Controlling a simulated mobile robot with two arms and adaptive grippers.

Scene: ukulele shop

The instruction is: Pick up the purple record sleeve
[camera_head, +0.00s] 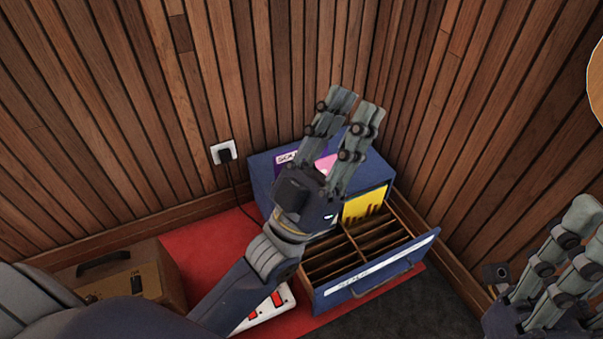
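The purple record sleeve (281,170) lies on top of a blue record cabinet (265,162), mostly hidden behind my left gripper. A pink patch shows between the gripper's fingers, and I cannot tell whether it belongs to the sleeve. My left gripper (354,104) is above the cabinet in the picture, its two fingers apart with nothing seen held between them. Whether it touches the sleeve cannot be told. My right gripper (588,232) is at the lower right edge, away from the cabinet, partly cut off, with its fingers apart and empty.
The cabinet's divided drawer (375,291) is pulled out towards me. A yellow sleeve (364,205) stands at its back. A brown case (130,277) is at the left on a red rug (205,243). Wooden walls close in behind; a plugged-in socket (223,152) is on one.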

